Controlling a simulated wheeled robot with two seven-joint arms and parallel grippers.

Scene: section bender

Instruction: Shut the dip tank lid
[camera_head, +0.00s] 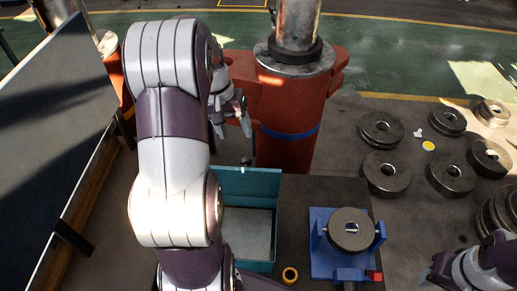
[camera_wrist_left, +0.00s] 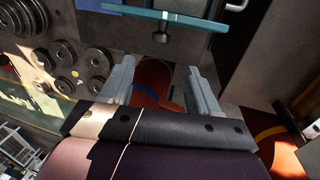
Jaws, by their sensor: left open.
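The dip tank (camera_head: 276,240) is a teal open-topped box below the middle of the head view, partly covered by my left arm. The grey inside of the tank shows. In the left wrist view the lid (camera_wrist_left: 195,20) is a teal strip across the top, with its knob in front of the fingers. My left gripper (camera_head: 231,117) is open and empty, beyond the lid and apart from it; its two fingers (camera_wrist_left: 162,88) show spread. My right gripper (camera_head: 440,272) is partly in view at lower right, its jaws unclear.
A blue fixture (camera_head: 320,256) holding a dark ring stands right of the tank. A red machine column (camera_head: 290,135) rises behind. Several dark rollers lie at right. A grey panel (camera_head: 55,125) stands at left.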

